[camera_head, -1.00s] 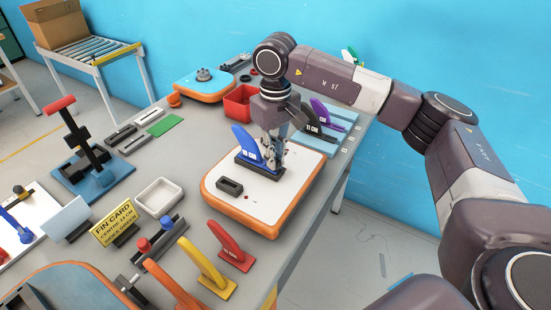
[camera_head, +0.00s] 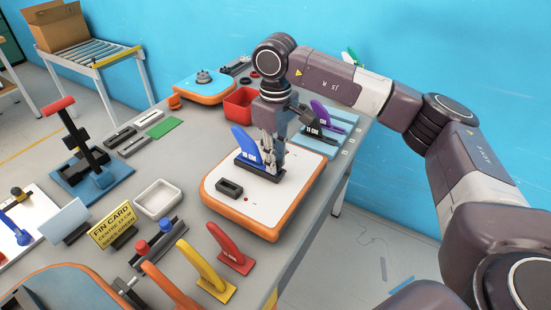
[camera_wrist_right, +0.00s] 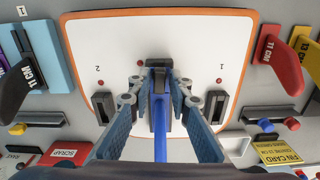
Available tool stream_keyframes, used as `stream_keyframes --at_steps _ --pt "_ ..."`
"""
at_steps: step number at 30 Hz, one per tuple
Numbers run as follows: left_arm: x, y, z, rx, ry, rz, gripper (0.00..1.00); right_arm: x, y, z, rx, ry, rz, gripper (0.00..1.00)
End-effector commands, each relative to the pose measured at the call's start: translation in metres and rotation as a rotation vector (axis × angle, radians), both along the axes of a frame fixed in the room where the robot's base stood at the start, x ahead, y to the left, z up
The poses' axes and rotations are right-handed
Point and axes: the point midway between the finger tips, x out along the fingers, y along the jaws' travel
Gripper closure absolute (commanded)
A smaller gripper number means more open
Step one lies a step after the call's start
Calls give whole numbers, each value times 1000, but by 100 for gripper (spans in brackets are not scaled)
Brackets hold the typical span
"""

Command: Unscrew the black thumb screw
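My right gripper (camera_head: 270,150) points down at the white board with an orange rim (camera_head: 285,205). Its fingers stand close beside the blue fin (camera_head: 243,143), which sits upright in a black base on the board. In the right wrist view the fingertips (camera_wrist_right: 159,82) are on both sides of the blue fin (camera_wrist_right: 160,135), with a small gap. A small black piece (camera_wrist_right: 158,62) shows just beyond the tips; I cannot tell whether it is the black thumb screw or part of the base. Whether the fingers touch anything is hidden. My left gripper is out of view.
An empty black slot box (camera_head: 229,187) sits on the board. A red fin (camera_head: 232,250) and a yellow fin (camera_head: 205,268) stand in front. Behind are a red bin (camera_head: 240,102) and black and purple fins on a light blue tray. A white dish (camera_head: 158,198) lies left.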

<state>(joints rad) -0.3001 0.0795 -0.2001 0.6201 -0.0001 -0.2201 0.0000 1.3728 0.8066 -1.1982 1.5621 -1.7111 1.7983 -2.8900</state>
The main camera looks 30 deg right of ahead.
Motion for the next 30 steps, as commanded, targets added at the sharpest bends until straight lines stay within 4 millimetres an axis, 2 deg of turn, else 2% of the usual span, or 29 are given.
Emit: stream_keyframes --at_steps 3,13,25,30 --pt "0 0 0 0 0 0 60 0 0 0 0 -1 -1 70" --pt "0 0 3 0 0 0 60 1 0 5 0 -3 -2 70" --pt "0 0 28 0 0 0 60 1 0 43 0 -4 -2 70" --pt "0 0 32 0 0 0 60 1 0 52 -1 -3 -2 70"
